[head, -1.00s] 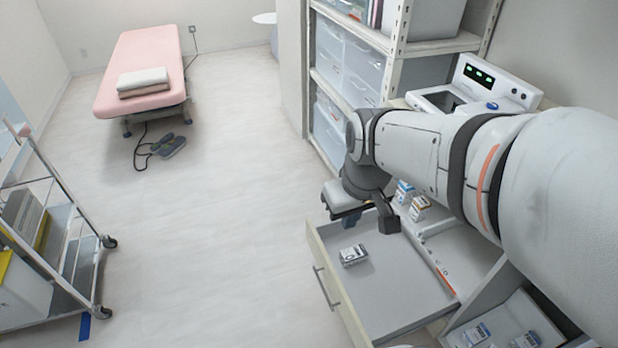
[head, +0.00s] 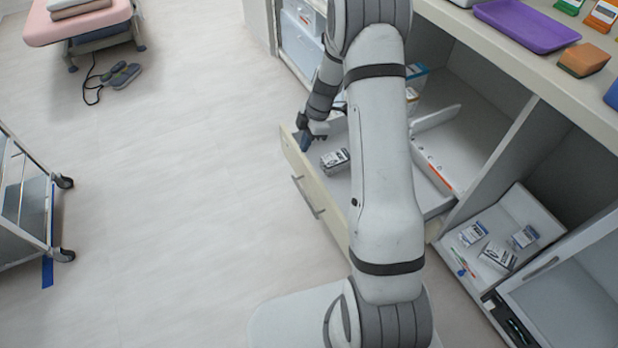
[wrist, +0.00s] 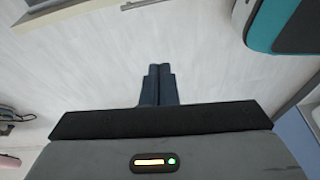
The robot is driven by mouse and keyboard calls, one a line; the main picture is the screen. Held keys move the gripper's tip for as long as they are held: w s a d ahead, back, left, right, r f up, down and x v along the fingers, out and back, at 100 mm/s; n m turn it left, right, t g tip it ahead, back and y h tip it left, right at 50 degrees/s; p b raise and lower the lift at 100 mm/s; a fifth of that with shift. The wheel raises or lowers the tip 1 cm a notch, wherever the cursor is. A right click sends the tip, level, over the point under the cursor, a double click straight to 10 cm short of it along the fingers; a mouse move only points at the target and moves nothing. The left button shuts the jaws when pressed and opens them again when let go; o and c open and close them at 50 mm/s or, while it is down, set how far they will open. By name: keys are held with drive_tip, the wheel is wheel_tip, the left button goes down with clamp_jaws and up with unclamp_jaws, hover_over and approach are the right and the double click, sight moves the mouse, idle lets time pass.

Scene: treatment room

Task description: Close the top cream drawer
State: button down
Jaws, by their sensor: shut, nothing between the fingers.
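The cream drawer (head: 330,211) stands pulled out of the cabinet in the head view, with a grey bar handle (head: 308,198) on its front. A small white and dark box (head: 335,158) lies inside it. Part of the drawer is hidden behind my arm. My gripper (head: 303,142) is by the far end of the drawer front; whether it touches the front cannot be told. In the wrist view my gripper (wrist: 158,85) is shut and empty, pointing over pale floor. A bar, apparently the handle (wrist: 145,4), shows at the top edge there.
An open tray-like compartment (head: 545,222) with several small boxes is at the right. The counter (head: 520,68) above holds a purple tray (head: 527,25) and boxes. A metal cart (head: 30,205) stands at the left. The floor (head: 180,190) between cart and drawer is clear.

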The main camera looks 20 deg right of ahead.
wheel_tip(320, 180, down, 14)
drive_tip(key=w+d+n+b, duration=0.1)
drive_tip(key=b, duration=0.3)
idle(0.3)
drive_tip(key=shift+d+f+b, duration=0.1)
drive_tip(key=shift+b, duration=0.2)
